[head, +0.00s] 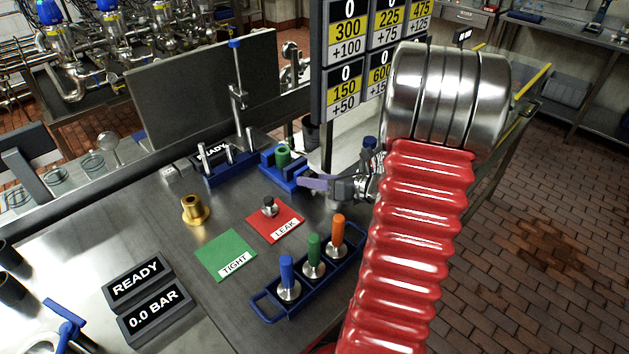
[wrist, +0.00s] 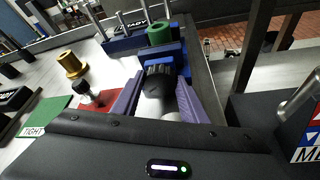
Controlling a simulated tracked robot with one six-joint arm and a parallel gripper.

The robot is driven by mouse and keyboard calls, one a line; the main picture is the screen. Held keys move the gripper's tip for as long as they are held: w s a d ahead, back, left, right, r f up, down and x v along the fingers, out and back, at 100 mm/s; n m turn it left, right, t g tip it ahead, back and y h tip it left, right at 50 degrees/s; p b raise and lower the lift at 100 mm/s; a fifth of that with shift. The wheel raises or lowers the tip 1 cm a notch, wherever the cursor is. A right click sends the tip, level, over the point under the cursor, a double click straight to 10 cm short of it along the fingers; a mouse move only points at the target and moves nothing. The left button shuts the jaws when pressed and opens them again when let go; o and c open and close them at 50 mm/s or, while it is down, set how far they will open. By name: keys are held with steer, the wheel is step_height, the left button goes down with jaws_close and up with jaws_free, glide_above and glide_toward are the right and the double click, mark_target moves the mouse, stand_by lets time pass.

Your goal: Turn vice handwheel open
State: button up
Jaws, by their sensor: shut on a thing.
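The small blue vice (head: 284,170) stands on the steel bench with a green cylindrical part (head: 283,155) upright in it. In the wrist view the vice (wrist: 172,50) and the green part (wrist: 159,33) are just beyond my fingers. The dark ribbed handwheel (wrist: 159,71) is on the near side of the vice, between my purple fingers. My gripper (head: 308,183) reaches in from the right at the vice's near side. In the wrist view my gripper (wrist: 160,85) is shut on the handwheel. In the head view the fingers hide the handwheel.
A blue rack (head: 312,275) with blue, green and orange handled tools stands at the front. Red LEAK (head: 285,229) and green TIGHT (head: 220,262) mats, a brass fitting (head: 193,210) and READY/0.0 BAR displays (head: 150,300) lie left. A post and number board (head: 350,60) rise behind.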

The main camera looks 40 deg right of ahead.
steer(key=shift+n+h, duration=0.3)
steer(key=n+h, duration=0.1)
steer(key=n, duration=0.1)
steer(key=n+h, duration=0.1)
steer(key=shift+a+n+h, duration=0.25)
steer(key=shift+n+h, duration=0.05)
steer(key=shift+a+f+n+h, duration=0.1)
steer(key=shift+a+n+h, duration=0.1)
steer(key=shift+n+h, duration=1.4)
steer(key=shift+n+t+y, duration=0.3)
steer(key=shift+n+y, duration=0.1)
steer(key=shift+n, duration=0.1)
steer(key=o, duration=1)
steer(key=shift+o, duration=0.2)
step_height(320, 180, up, 10)
